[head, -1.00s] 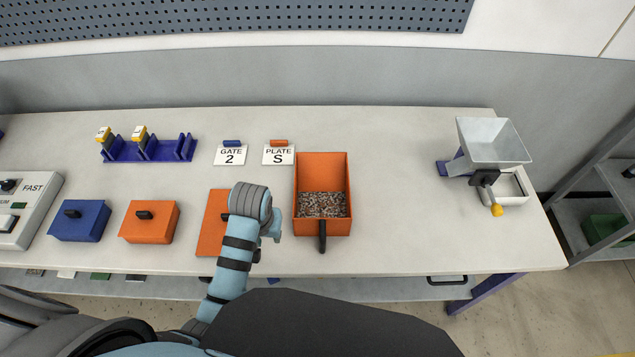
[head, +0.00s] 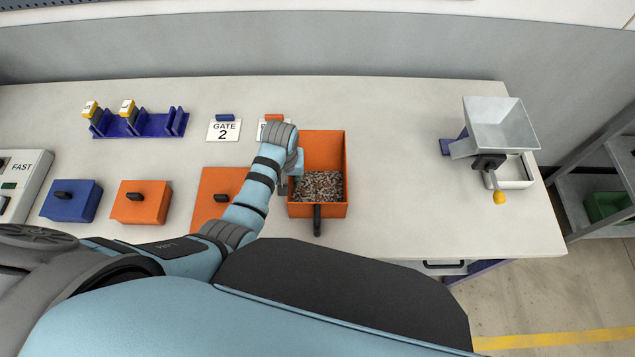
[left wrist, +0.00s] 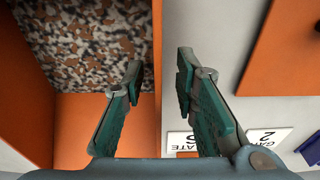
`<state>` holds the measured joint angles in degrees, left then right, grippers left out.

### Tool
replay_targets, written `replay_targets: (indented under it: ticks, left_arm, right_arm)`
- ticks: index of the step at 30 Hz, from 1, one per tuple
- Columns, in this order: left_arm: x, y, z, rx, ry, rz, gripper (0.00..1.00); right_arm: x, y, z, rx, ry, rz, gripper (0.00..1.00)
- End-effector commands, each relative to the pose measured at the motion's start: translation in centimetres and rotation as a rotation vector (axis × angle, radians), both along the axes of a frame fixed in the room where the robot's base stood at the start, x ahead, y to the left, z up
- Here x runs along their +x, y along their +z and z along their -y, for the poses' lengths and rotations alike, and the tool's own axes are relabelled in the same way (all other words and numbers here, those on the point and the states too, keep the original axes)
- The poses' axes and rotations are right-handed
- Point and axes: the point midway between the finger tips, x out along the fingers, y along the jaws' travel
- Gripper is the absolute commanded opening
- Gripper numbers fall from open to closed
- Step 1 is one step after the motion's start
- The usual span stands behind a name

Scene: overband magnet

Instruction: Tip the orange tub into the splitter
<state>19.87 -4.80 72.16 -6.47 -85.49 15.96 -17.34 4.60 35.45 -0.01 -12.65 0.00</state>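The orange tub (head: 323,148) stands upright on the table, holding a speckled grey-brown granular mix, with a black handle at its near side. It fills the left of the left wrist view (left wrist: 78,128). My left gripper (left wrist: 160,68) is open, one finger over the inside of the tub and the other outside, with the tub's side wall between them. I cannot see contact. In the head view the left arm reaches to the tub's left side. The splitter (head: 500,127), a grey metal hopper with a yellow-knobbed lever, stands at the table's right end. My right gripper is out of view.
A flat orange lid (head: 208,190) lies left of the tub. An orange box (head: 141,203) and blue box (head: 71,202) stand farther left. Behind are a blue rack (head: 150,124) and a GATE 2 card (head: 224,131). The table between tub and splitter is clear.

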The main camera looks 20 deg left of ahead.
Motion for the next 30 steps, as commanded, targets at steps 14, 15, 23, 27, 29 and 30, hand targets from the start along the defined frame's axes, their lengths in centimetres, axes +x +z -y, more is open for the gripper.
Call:
replay_targets:
  ticks: [14, 15, 23, 27, 29, 30]
  left_arm:
    - [0.2, -1.3, 0.1, -0.002, -0.002, 0.000, 0.27]
    - [0.2, -1.4, 0.1, -0.001, -0.002, 0.000, 0.27]
    - [0.2, -1.7, 0.1, -0.001, -0.002, 0.001, 0.27]
    - [0.2, -1.7, 0.1, -0.001, -0.002, 0.001, 0.27]
    - [0.2, -1.7, 0.1, -0.001, -0.002, 0.001, 0.27]
    - [0.2, -1.7, 0.1, -0.001, -0.002, 0.001, 0.27]
  right_arm:
    - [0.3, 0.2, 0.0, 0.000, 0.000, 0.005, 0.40]
    - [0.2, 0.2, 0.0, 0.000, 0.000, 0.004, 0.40]
    - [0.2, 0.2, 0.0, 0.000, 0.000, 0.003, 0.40]
    - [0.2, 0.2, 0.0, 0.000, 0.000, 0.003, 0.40]
    - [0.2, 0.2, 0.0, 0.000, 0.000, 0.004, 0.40]
    - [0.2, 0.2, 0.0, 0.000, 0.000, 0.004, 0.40]
